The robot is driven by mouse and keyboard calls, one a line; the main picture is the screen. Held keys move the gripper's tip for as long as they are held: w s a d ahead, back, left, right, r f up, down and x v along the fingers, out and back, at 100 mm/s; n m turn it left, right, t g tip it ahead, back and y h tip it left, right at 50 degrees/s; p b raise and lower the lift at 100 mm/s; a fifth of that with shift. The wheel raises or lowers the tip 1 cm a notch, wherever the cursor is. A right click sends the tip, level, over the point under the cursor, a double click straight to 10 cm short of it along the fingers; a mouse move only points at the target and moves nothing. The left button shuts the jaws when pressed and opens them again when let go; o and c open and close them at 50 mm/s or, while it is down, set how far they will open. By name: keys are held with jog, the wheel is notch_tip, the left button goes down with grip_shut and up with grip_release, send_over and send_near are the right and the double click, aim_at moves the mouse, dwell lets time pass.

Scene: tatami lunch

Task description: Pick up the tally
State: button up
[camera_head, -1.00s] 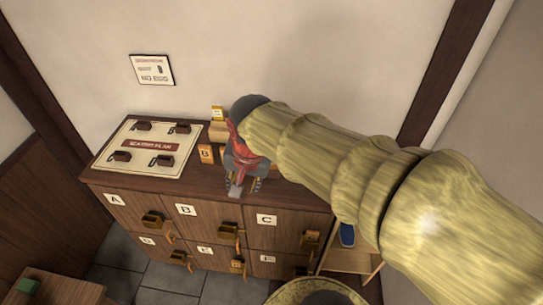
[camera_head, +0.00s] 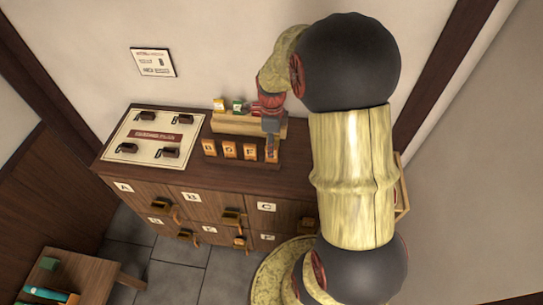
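Several small orange wooden tags with dark letters, which look like the tallies, stand in a row on a wooden rack on top of the cabinet. Three show clearly: the left tag (camera_head: 209,147), the middle tag (camera_head: 229,150) and the right tag (camera_head: 250,151). My gripper (camera_head: 271,150) points down at the right end of this row, just right of the third tag. It hides what is directly behind it. Its fingers are small and seen edge-on, so I cannot tell whether they are open, shut or touching a tag.
The cabinet (camera_head: 150,183) has lettered drawers with brass locks. A board with several dark pieces (camera_head: 155,118) lies at its left. A wooden box (camera_head: 235,124) with small coloured items stands behind the tags. A low table (camera_head: 85,280) is at bottom left. A wall notice (camera_head: 154,62) hangs above.

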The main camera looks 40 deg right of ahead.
notch_tip(320, 180, down, 5)
jog(key=shift+s+a+r, duration=0.1)
jog(key=shift+a+r, duration=0.05)
jog(key=shift+c, duration=0.4)
jog(key=c, duration=0.7)
grip_shut()
